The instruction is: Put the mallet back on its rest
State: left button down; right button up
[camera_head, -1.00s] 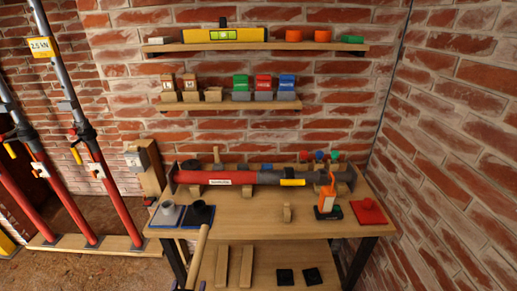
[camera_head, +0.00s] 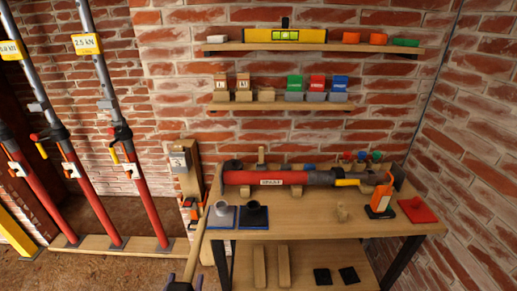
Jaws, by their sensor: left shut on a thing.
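The mallet's pale wooden handle (camera_head: 196,243) stands tilted in front of the workbench's left end, its top leaning to the right. My left gripper (camera_head: 184,284) is at the bottom edge of the picture, dark and partly cut off, shut on the lower part of the handle. The mallet's head cannot be made out. Two wooden bars (camera_head: 259,267) lie side by side on the lower shelf; I cannot tell whether they are the rest. My right gripper is not in view.
Black pads (camera_head: 323,277) lie on the lower shelf. Red props (camera_head: 143,205) stand at left.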

pick_arm(q)
notch_tip(320, 180, up, 4)
jog(key=p, duration=0.3)
jog(key=shift+d, duration=0.15)
jog(key=r+p, duration=0.1)
jog(key=p, duration=0.1)
jog(key=r+p, duration=0.4)
jog(key=shift+a+r, duration=0.25)
jog(key=shift+a, duration=0.15)
jog(key=shift+d+r, duration=0.1)
jog(key=shift+r, duration=0.8)
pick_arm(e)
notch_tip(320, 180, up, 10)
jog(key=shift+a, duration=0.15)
